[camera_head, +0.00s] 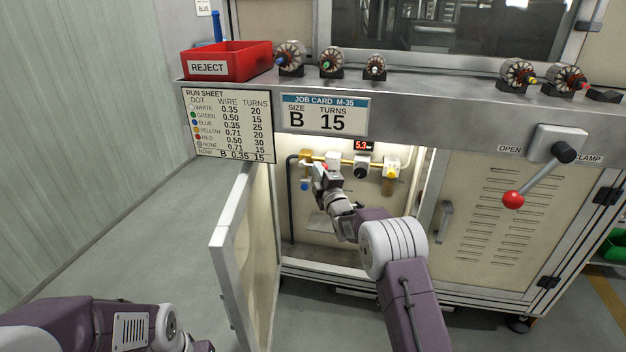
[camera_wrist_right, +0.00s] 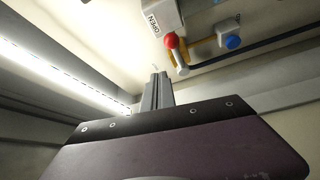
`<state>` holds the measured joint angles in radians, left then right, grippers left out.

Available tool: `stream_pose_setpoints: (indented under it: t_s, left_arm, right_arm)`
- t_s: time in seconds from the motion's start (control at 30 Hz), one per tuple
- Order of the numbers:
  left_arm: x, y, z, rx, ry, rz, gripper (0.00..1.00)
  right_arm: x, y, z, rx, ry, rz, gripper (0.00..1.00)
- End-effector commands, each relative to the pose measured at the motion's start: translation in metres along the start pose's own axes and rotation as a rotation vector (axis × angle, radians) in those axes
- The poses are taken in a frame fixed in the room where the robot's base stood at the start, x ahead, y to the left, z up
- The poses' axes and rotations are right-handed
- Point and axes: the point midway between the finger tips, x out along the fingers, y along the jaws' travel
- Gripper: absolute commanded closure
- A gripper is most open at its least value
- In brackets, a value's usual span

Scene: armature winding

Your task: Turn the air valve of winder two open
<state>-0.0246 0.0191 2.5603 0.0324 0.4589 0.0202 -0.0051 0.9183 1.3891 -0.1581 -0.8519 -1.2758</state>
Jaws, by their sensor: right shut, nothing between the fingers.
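Winder two's lower cabinet is open, showing a brass air pipe (camera_head: 312,158). In the right wrist view, a red knob (camera_wrist_right: 171,40) sits beside a pale plate marked OPEN (camera_wrist_right: 160,14); I take it for the air valve handle. A blue knob (camera_wrist_right: 233,41) is to its right, and it also shows in the head view (camera_head: 304,186). My right gripper (camera_wrist_right: 158,76) is shut and empty, pointing toward the red knob with a visible gap. In the head view it reaches inside the cabinet and hides part of the fittings. My left gripper is out of frame; only that arm shows.
The open cabinet door (camera_head: 235,250) stands left of my right arm. A lit display (camera_head: 363,146) reads about 5.3, with a yellow fitting (camera_head: 391,170) right of it. A red-balled clamp lever (camera_head: 513,200) juts out at right. A red reject bin (camera_head: 228,62) sits on the ledge.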

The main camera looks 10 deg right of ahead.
Motion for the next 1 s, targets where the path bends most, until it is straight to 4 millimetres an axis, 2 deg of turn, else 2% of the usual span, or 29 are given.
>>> stream_pose_setpoints:
  t_s: [0.03,0.07,0.17,0.3,0.77,0.87,0.97,1.0]
  left_arm:
    - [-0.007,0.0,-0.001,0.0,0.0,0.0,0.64]
    - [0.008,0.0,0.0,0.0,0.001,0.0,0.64]
    - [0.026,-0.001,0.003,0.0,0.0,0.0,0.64]
    - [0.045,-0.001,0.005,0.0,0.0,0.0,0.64]
    - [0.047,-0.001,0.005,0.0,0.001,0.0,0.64]
    - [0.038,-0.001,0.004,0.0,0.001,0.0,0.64]
    - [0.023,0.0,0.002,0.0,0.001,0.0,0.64]
    - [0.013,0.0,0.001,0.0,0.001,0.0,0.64]
  right_arm:
    - [-0.01,-0.002,-0.005,0.001,0.001,-0.004,1.0]
    - [-0.017,-0.013,-0.006,0.0,0.002,-0.001,1.0]
    - [-0.033,-0.025,-0.01,-0.001,0.003,0.004,1.0]
    - [-0.043,-0.028,-0.015,-0.001,0.004,0.006,1.0]
    - [-0.048,-0.023,-0.018,-0.002,0.004,0.005,1.0]
    - [-0.047,-0.001,-0.021,-0.003,0.007,0.025,1.0]
    - [-0.049,0.053,-0.03,-0.008,0.015,0.08,1.0]
    - [-0.055,0.081,-0.035,-0.009,0.015,0.098,1.0]
